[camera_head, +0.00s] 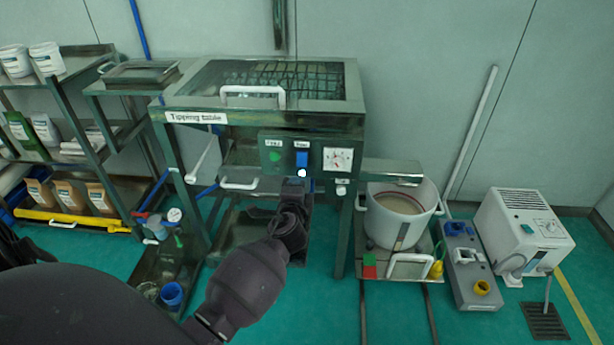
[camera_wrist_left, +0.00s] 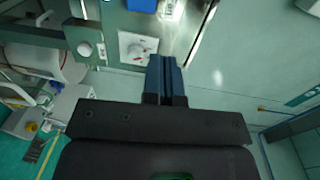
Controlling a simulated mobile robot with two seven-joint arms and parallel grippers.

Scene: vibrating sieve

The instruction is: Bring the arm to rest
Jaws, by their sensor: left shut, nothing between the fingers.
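My left arm reaches in from the lower left in the head view. My left gripper (camera_head: 296,186) is in front of the tipping table (camera_head: 262,116), just below the blue switch (camera_head: 302,159) on its control panel. In the left wrist view the two fingers (camera_wrist_left: 166,76) are together and empty, pointing towards the panel, with the dial (camera_wrist_left: 136,46) close by. Whether the fingertips touch the panel cannot be told. My right gripper is not in view.
A white bucket (camera_head: 396,214) stands on a stand right of the table, beside a grey unit (camera_head: 470,262) and a white machine (camera_head: 522,230). Shelves (camera_head: 75,125) with tubs and bags stand at left. A low tray (camera_head: 160,262) with small containers lies left of my forearm.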

